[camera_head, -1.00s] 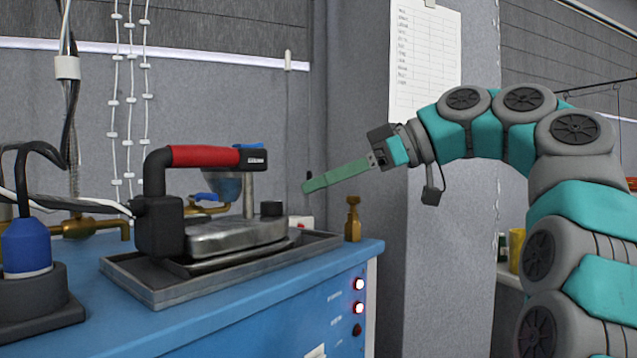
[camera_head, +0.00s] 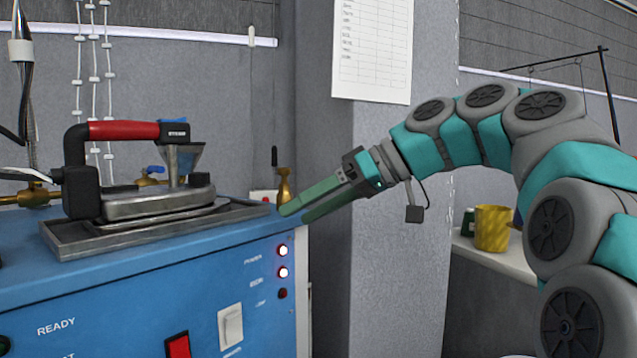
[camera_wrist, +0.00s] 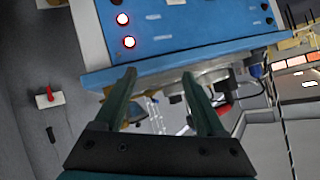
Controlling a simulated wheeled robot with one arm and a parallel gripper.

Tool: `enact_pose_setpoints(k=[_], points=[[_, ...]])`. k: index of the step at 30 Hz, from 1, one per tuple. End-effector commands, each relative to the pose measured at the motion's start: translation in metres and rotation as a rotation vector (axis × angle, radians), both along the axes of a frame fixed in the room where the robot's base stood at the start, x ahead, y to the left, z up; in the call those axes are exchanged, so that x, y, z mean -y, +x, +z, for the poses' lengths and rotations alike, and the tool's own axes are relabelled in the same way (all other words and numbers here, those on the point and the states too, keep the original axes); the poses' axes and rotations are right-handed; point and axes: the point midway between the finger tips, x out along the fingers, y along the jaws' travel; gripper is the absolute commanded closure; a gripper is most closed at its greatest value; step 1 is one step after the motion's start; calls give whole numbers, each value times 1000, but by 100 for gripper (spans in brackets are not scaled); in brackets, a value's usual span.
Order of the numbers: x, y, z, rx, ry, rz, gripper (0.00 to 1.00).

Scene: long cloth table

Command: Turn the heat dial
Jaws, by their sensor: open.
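No dial is clearly recognisable as the heat dial. Lettering ending in "AT" shows at the lower left of the blue cabinet (camera_head: 120,312) in the head view, with its control cut off or hidden. My gripper (camera_head: 298,213) has green fingers, apart and empty. In the head view it overlaps the cabinet's right top corner, pointing left and down. In the wrist view my gripper (camera_wrist: 159,75) frames the cabinet's front edge between its fingers. The blue panel (camera_wrist: 185,25) appears beyond the fingertips, with two lit lamps on it.
An iron with a red handle (camera_head: 122,131) rests on a metal tray (camera_head: 65,243) on the cabinet. A brass fitting (camera_head: 284,186) stands behind my fingertips. The front has a white rocker switch (camera_head: 231,325) and a red switch (camera_head: 178,346). A yellow cup (camera_head: 492,228) is at right.

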Motion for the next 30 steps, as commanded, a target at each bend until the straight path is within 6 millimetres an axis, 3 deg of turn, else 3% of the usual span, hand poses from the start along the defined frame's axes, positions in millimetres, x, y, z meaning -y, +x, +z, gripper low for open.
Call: enact_pose_setpoints(k=[21,30], points=[[-15,-44,-120,-358,-149,-194,27],[-12,-62,-157,-440,-208,-253,27]])
